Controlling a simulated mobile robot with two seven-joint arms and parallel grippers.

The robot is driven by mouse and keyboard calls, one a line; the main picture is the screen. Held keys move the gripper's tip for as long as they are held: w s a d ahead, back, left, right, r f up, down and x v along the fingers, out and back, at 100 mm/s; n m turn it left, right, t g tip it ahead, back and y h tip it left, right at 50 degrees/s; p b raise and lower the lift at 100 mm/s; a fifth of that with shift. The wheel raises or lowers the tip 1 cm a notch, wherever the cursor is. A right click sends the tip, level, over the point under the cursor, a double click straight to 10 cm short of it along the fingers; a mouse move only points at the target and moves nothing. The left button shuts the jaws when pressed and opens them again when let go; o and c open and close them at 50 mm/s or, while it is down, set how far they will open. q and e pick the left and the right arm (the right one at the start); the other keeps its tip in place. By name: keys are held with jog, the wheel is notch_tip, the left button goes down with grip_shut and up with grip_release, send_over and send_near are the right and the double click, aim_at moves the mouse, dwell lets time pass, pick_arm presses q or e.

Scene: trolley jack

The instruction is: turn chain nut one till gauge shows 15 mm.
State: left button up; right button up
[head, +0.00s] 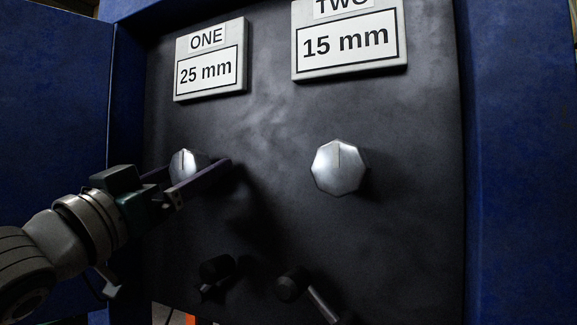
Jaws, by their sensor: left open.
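The gauge labelled ONE (208,72) reads 25 mm at the upper left of the dark panel. Chain nut one (184,163) is a silver faceted nut with a dark line on its face, below that gauge. My left gripper (198,177) is open at this nut, with one finger in front of its lower right. The other finger is partly hidden, and I cannot tell whether either touches the nut. My right gripper is not in view.
A second gauge labelled TWO (349,42) reads 15 mm, with a silver nut (338,167) below it. Two dark handles, one left (217,268) and one right (292,284), stick out low on the panel (410,230). Blue walls flank the panel.

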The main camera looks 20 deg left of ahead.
pick_arm(q)
jog(key=c, duration=1.4)
jog(key=shift+o, duration=0.2)
jog(key=shift+m, duration=0.3)
